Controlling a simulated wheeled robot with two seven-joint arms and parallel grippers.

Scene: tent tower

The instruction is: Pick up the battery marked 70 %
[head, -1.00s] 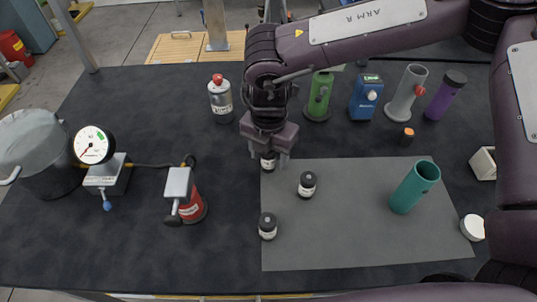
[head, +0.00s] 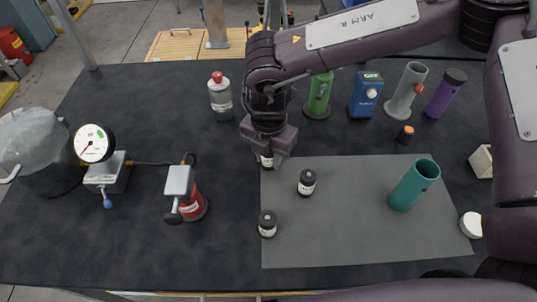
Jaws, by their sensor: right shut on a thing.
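Three small black cylinders with white label bands, which look like the batteries, are at the mat's left part. One battery (head: 307,182) stands on the mat, and another battery (head: 268,224) stands nearer the front. The third battery (head: 266,162) is at the mat's back left corner, mostly hidden by my right gripper (head: 267,154). My right gripper points down and is shut on this third battery. I cannot see whether the battery is lifted off the table. The label markings are too small to read. My left gripper is not in view.
A teal tube (head: 414,184) stands on the grey mat (head: 350,235). A red cylinder (head: 193,207), a gauge (head: 93,143) and a pot (head: 40,150) are at left. A silver bottle (head: 221,97), green holder (head: 319,95) and blue device (head: 365,97) stand at the back.

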